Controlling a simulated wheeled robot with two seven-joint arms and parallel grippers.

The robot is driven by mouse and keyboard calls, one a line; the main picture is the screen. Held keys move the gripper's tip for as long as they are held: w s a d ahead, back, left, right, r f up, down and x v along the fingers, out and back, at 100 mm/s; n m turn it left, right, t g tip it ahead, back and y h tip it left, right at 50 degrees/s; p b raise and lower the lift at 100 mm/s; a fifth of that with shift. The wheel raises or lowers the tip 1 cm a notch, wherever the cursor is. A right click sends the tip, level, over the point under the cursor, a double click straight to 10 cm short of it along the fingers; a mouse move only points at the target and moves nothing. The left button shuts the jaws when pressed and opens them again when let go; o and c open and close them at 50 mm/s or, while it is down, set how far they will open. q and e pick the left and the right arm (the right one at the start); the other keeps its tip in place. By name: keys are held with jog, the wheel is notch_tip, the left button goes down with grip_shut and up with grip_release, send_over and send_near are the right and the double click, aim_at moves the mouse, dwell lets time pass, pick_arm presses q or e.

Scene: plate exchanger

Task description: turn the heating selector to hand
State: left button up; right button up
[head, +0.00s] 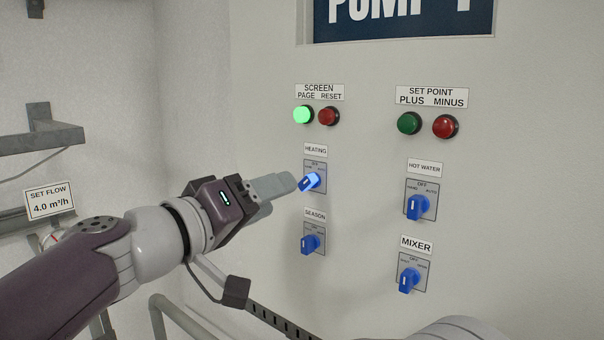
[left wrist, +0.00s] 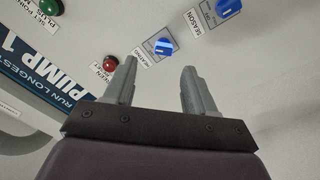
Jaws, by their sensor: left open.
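The heating selector (head: 312,181) is a blue knob on a small grey plate under the HEATING label (head: 315,150). Its plate reads OFF at the top; the side words are partly hidden. The knob looks lit and slanted, but I cannot tell for certain which position it points to. My left gripper (head: 290,184) is open, its fingers pointing at the knob from the left. In the left wrist view the knob (left wrist: 165,46) lies ahead of the gap between the two open fingers (left wrist: 159,72), apparently not between them. My right gripper is not in view.
The season selector (head: 311,243) sits just below, with hot water (head: 418,206) and mixer (head: 408,280) selectors to the right. Above are a lit green button (head: 303,115) and a red button (head: 327,116). Pipes (head: 178,318) and a grey bracket (head: 42,140) stand at left.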

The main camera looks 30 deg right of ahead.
aim_at(304, 184)
pick_arm(q)
jog(key=x, duration=0.1)
jog(key=p+x, duration=0.1)
jog(key=x, duration=0.1)
jog(key=p+x, duration=0.1)
jog(key=shift+d+r, duration=0.3)
jog(key=shift+d, duration=0.1)
jog(key=w+d, duration=0.1)
jog(key=w+d+p, duration=0.1)
jog(key=shift+w+f, duration=0.3)
jog(key=shift+f, duration=0.1)
jog(key=shift+s+d, duration=0.35)
jog(key=shift+s, duration=0.15)
jog(key=shift+w, duration=0.2)
grip_shut()
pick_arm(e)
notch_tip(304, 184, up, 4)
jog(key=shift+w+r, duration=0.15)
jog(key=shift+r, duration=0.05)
